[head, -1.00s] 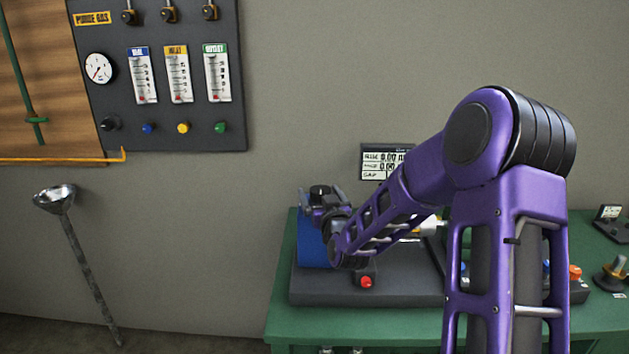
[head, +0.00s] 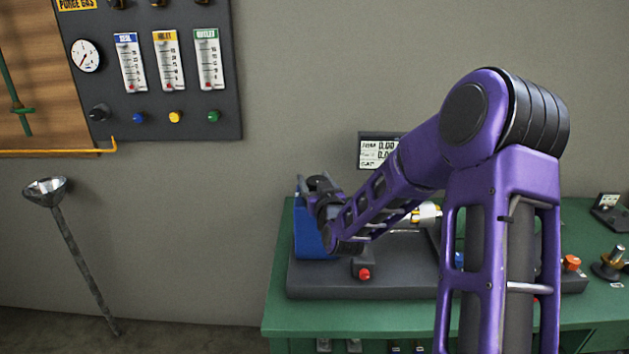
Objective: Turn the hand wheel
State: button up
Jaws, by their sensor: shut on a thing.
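My purple arm reaches left over the green workbench to a machine with a dark base (head: 325,284) and a blue block (head: 305,240) at its left end. My gripper (head: 316,184) is at the top of the blue block, its dark fingers small and partly turned away. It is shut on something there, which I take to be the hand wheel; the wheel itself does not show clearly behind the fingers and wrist. A red button (head: 364,274) sits at the front of the machine. My forearm covers much of the machine's middle.
A small display (head: 377,150) stands behind the machine. An orange knob (head: 571,262) and a metal-topped fitting (head: 612,262) are at the bench's right. A gauge panel (head: 170,75) hangs on the wall, upper left. A funnel on a pole (head: 46,190) leans at the left.

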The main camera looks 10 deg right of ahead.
jog(key=c, duration=0.3)
jog(key=shift+h+b, duration=0.3)
jog(key=shift+b, duration=0.05)
